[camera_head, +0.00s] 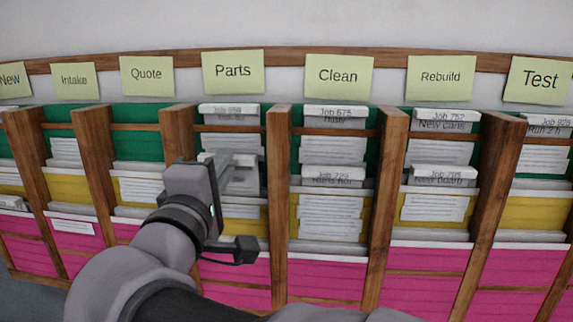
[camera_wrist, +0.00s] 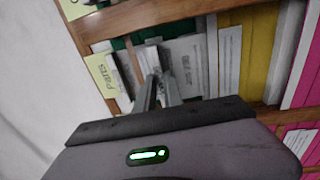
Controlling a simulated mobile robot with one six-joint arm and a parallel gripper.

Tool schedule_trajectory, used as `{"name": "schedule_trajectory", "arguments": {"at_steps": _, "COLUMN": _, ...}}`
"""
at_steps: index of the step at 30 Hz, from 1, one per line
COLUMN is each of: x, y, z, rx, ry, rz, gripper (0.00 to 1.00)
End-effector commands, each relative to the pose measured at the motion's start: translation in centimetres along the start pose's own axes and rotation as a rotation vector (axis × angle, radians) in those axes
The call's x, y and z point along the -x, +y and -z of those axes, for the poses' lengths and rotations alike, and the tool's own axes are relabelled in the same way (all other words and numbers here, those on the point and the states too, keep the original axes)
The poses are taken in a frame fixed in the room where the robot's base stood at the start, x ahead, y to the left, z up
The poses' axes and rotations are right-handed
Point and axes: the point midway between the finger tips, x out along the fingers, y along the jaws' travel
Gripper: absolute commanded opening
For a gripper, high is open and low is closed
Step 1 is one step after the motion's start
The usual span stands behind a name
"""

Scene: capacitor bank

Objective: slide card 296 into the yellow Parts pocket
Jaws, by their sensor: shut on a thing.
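In the head view my gripper (camera_head: 238,172) is in the Parts column, in front of the pockets. It is shut on a pale card (camera_head: 226,156), whose number I cannot read and which my gripper partly covers. The yellow Parts pocket (camera_head: 262,226) is just below my gripper, with white lined paper at its front; my arm hides its left part. The Parts label (camera_head: 233,71) is above the column. In the wrist view my gripper's fingers (camera_wrist: 160,93) point into the column among white cards, and a yellow pocket (camera_wrist: 259,52) shows to their right.
A card marked Job 959 (camera_head: 229,109) stands in the green Parts pocket above. Wooden dividers (camera_head: 279,195) bound the column. The Clean column on the right holds cards Job 675 (camera_head: 334,112) and Job 729 (camera_head: 333,173). A pink pocket (camera_head: 235,270) is below.

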Motion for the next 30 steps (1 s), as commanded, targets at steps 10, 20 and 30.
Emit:
{"name": "schedule_trajectory", "arguments": {"at_steps": 10, "x": 0.2, "y": -1.3, "z": 0.0, "rx": -0.001, "ry": 0.000, "rz": 0.000, "gripper": 0.00}}
{"name": "schedule_trajectory", "arguments": {"at_steps": 20, "x": 0.3, "y": -2.4, "z": 0.0, "rx": -0.001, "ry": 0.000, "rz": 0.000, "gripper": 0.00}}
{"name": "schedule_trajectory", "arguments": {"at_steps": 30, "x": 0.4, "y": -3.5, "z": 0.0, "rx": 0.000, "ry": 0.000, "rz": 0.000, "gripper": 0.00}}
